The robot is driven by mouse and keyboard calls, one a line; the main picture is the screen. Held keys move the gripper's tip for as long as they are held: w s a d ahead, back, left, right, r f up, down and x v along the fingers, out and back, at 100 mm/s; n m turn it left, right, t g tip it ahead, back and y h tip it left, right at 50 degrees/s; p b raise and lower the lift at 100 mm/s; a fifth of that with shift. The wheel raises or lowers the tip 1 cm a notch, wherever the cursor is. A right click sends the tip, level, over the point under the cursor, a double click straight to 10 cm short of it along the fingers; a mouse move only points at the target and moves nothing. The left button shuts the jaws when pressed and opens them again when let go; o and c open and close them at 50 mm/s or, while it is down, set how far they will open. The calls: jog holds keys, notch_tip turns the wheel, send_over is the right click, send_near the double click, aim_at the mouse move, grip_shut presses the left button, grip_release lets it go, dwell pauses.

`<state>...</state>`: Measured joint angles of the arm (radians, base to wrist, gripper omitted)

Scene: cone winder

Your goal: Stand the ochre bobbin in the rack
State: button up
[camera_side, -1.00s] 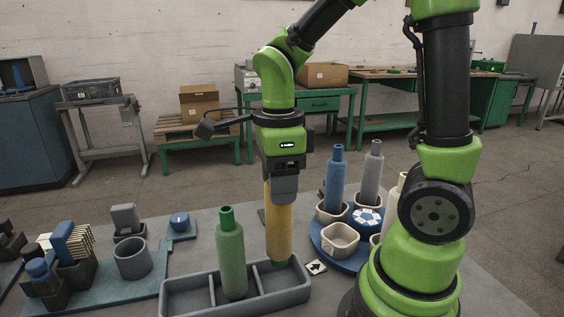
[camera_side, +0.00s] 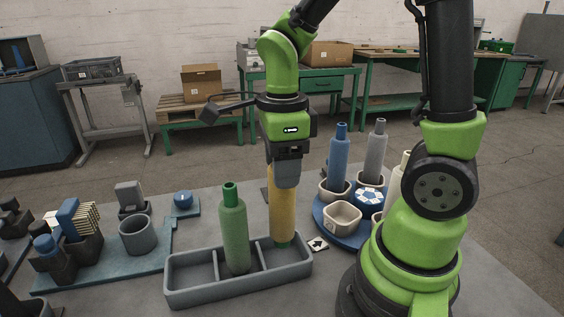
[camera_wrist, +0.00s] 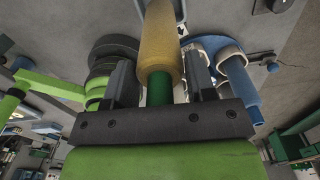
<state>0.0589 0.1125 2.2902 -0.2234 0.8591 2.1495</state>
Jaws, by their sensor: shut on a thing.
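The ochre bobbin (camera_side: 282,215) is upright in my gripper (camera_side: 286,178), which is shut on its upper part. Its green lower end is at the right compartment of the grey rack (camera_side: 240,287); I cannot tell whether it touches the floor. In the wrist view the ochre bobbin (camera_wrist: 160,45) runs between the two fingers of my gripper (camera_wrist: 160,72), with a green section near the palm. A green bobbin (camera_side: 234,230) stands in the rack's middle compartment, left of the ochre one. The left compartment looks empty.
A blue turntable (camera_side: 335,222) right of the rack carries cream cups with a blue bobbin (camera_side: 338,160) and a grey bobbin (camera_side: 376,150); one front cup (camera_side: 343,219) is empty. A grey cup (camera_side: 138,236) and small fixtures stand on a blue-grey plate at left.

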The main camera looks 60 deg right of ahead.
aim_at(282, 193)
jog(key=shift+f, duration=0.15)
dwell(0.3)
jog(key=shift+f, duration=2.1)
jog(key=shift+f, duration=0.4)
jog(key=o, duration=0.9)
jog(key=shift+o, duration=0.2)
